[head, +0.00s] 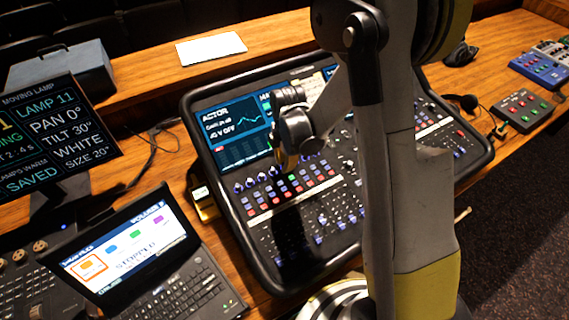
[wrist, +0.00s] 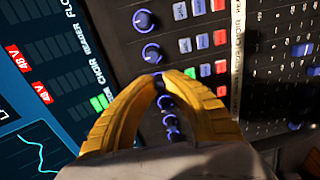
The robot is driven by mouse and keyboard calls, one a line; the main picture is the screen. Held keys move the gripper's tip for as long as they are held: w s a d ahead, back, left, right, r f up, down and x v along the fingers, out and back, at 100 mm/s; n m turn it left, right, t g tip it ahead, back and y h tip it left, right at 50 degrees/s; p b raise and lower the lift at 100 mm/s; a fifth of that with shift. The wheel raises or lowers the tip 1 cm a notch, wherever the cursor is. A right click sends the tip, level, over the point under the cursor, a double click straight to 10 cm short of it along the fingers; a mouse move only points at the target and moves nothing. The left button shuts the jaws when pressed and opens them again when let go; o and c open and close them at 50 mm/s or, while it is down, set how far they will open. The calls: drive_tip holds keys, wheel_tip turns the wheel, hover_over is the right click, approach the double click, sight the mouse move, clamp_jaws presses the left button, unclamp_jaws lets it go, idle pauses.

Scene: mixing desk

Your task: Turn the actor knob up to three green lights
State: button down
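The mixing desk (head: 262,270) stands on the wooden table. Its screen (head: 225,115) reads ACTOR and 48 V OFF. In the wrist view, my gripper (wrist: 160,77) has its yellow fingertips close together over the knob row. They appear closed around one dark knob, which they mostly hide; I cannot read its label. Free knobs with blue rings show on either side, one above (wrist: 151,53) and one below (wrist: 165,102).
A white sheet (head: 211,48) lies on the shelf behind. A small button box (head: 522,110) is at the right. Colored buttons (wrist: 201,41) sit close beside the knob row.

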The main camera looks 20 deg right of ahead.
drive_tip(key=shift+f+m+b, duration=0.1)
drive_tip(key=shift+m+b, duration=0.6)
drive_tip(key=shift+m, duration=0.8)
drive_tip(key=c, duration=1.4)
unclamp_jaws()
drive_tip(key=shift+r, duration=0.2)
drive_tip(key=r, duration=1.2)
drive_tip(key=shift+s+d, duration=0.1)
drive_tip(key=shift+s, duration=0.3)
drive_tip(key=shift+f, duration=0.1)
